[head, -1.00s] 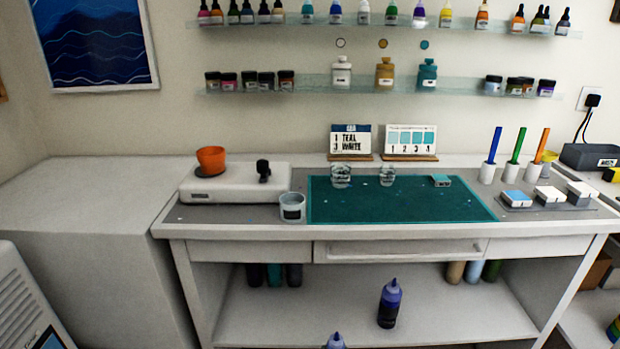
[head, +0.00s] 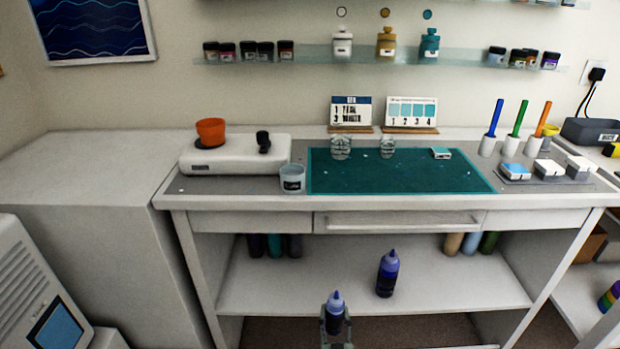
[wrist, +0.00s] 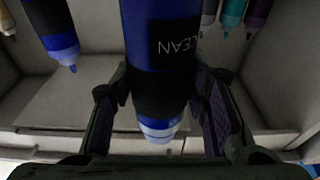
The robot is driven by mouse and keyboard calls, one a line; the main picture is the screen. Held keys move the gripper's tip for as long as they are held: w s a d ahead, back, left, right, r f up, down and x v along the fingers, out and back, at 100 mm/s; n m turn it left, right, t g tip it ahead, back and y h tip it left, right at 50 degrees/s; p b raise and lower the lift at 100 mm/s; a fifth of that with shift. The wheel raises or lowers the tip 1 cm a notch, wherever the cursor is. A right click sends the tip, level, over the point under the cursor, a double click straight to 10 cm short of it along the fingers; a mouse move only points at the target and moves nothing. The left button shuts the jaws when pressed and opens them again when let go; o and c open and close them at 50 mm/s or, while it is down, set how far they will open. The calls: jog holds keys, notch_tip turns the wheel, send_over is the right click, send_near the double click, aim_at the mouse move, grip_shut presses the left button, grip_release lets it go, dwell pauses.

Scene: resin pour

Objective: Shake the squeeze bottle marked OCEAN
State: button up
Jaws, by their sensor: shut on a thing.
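A blue squeeze bottle with a dark label reading "OCEAN" (wrist: 160,45) is between the fingers of my gripper (wrist: 163,110) in the wrist view, which sees it upside down. My gripper is shut on it. In the head view the held bottle (head: 335,304) is upright at the bottom, with its pale nozzle up and my gripper (head: 336,325) around its body. A second, similar blue-purple bottle (head: 387,274) stands on the lower shelf to its right. That bottle also shows in the wrist view (wrist: 55,30), at the upper left.
The workbench (head: 250,203) is above the lower shelf (head: 270,294).

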aim_at(334, 333)
notch_tip(334, 333, down, 5)
jog(key=shift+w+d+f, duration=0.1)
jog(key=shift+r, duration=2.95)
notch_tip(334, 333, down, 6)
jog(key=shift+f, duration=0.1)
jog(key=shift+r, duration=0.2)
